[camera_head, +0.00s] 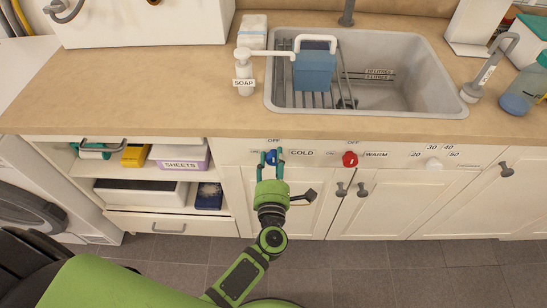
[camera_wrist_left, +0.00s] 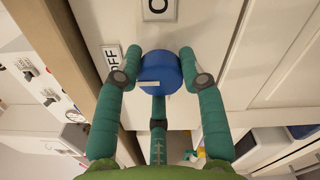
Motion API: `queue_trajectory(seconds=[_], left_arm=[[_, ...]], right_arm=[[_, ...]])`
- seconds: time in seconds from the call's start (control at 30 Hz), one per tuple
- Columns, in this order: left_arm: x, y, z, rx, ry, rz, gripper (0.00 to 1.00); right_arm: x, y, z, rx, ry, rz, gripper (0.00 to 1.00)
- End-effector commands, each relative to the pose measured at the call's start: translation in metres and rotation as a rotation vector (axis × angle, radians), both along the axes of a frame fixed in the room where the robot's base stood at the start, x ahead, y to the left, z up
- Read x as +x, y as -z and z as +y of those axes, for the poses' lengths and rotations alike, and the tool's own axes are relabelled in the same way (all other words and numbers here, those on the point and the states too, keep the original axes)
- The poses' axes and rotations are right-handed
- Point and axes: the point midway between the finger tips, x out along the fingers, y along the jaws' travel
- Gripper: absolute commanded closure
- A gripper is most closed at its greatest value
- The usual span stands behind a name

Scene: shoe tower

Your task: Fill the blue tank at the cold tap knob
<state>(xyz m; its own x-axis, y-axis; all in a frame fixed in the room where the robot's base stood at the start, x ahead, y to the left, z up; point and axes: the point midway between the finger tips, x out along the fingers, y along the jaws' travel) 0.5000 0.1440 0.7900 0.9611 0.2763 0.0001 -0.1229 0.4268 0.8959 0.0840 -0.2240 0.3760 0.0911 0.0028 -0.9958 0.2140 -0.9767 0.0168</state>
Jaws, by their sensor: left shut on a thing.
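The blue tank (camera_head: 314,72) stands in the left part of the sink (camera_head: 430,80), under a white handle-like frame. Its water level cannot be told. The cold tap knob (camera_head: 271,158) is blue and sits on the cabinet front, left of the COLD label. In the left wrist view the knob (camera_wrist_left: 160,70) sits between the teal fingers, its white mark on the side towards the OFF label (camera_wrist_left: 113,62). My left gripper (camera_head: 270,156) is shut on the knob from the front. My right gripper is not in view.
A red knob (camera_head: 350,160) labelled WARM and a pale temperature knob (camera_head: 433,164) are to the right. A soap bottle (camera_head: 244,72) stands left of the sink. The grey tap (camera_head: 347,12) is behind it. Cabinet handles (camera_head: 362,190) stick out below.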

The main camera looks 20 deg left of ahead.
Motion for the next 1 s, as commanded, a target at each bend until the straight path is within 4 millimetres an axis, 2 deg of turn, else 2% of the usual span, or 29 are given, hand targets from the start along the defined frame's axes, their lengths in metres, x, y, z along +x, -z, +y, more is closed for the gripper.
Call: queue_trajectory(seconds=[0.5,0.53,0.57,0.6,1.0], left_arm=[[-0.0002,0.0009,0.0006,0.03,-0.001,0.009,0.93],[-0.0002,0.0009,0.0006,0.03,-0.001,0.009,0.56],[-0.0002,0.0009,0.0006,0.03,-0.001,0.009,0.44],[-0.0002,0.0008,0.0007,0.03,-0.001,0.009,0.36],[-0.0055,0.0014,-0.0012,0.026,0.0,0.01,0.36]], right_arm=[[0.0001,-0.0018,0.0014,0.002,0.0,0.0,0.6],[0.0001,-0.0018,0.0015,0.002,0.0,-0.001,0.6],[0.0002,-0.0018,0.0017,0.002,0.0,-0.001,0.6],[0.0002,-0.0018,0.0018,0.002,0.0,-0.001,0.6],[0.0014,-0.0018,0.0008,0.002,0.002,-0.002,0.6]])
